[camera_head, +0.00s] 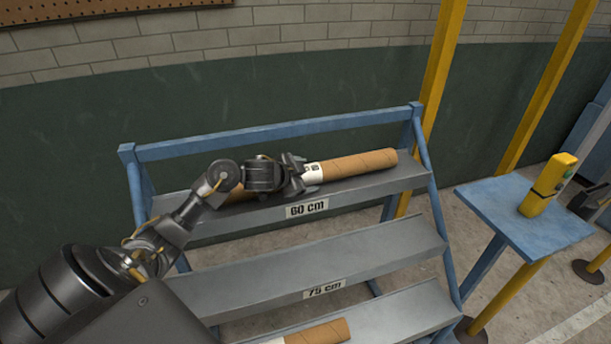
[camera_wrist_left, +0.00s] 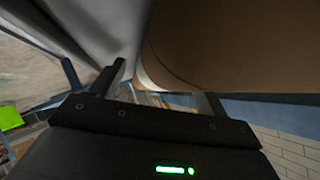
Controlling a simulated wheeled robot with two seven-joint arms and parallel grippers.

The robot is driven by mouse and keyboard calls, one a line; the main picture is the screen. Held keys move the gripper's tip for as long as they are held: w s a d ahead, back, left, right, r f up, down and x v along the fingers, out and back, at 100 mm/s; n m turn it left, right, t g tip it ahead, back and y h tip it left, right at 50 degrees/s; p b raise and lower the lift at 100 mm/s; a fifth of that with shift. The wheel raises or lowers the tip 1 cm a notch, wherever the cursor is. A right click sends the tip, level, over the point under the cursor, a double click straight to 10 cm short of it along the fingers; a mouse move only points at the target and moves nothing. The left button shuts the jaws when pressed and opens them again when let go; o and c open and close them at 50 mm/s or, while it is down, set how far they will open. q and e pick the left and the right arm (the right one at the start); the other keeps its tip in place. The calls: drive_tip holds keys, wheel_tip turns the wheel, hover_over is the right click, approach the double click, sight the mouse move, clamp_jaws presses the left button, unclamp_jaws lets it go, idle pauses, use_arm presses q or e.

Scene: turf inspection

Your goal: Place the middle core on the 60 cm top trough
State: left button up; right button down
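A brown cardboard core (camera_head: 355,164) with a white label band lies lengthwise along the 60 cm top trough (camera_head: 395,181) of the rack. My left gripper (camera_head: 301,174) is at the core, left of its white band, and hides part of it. In the left wrist view the two fingers (camera_wrist_left: 163,88) stand well apart, and the core (camera_wrist_left: 235,45) fills the upper right, close to the fingertips. The gripper looks open; whether a finger touches the core I cannot tell. My right gripper is not in view.
The 75 cm trough (camera_head: 375,256) below is bare where visible. Another brown core (camera_head: 325,332) lies in the lowest trough, cut off by the frame. A blue rail (camera_head: 270,133) runs behind the top trough. A blue stand (camera_head: 515,228) with a yellow device (camera_head: 546,188) is at the right.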

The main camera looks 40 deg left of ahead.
use_arm(q)
drive_tip(key=shift+o, duration=0.4)
drive_tip(key=shift+s+r, duration=0.2)
drive_tip(key=shift+s, duration=0.1)
drive_tip(key=p+v, duration=0.1)
drive_tip(key=v, duration=1)
drive_tip(key=shift+s+a, duration=0.1)
drive_tip(key=shift+s, duration=0.05)
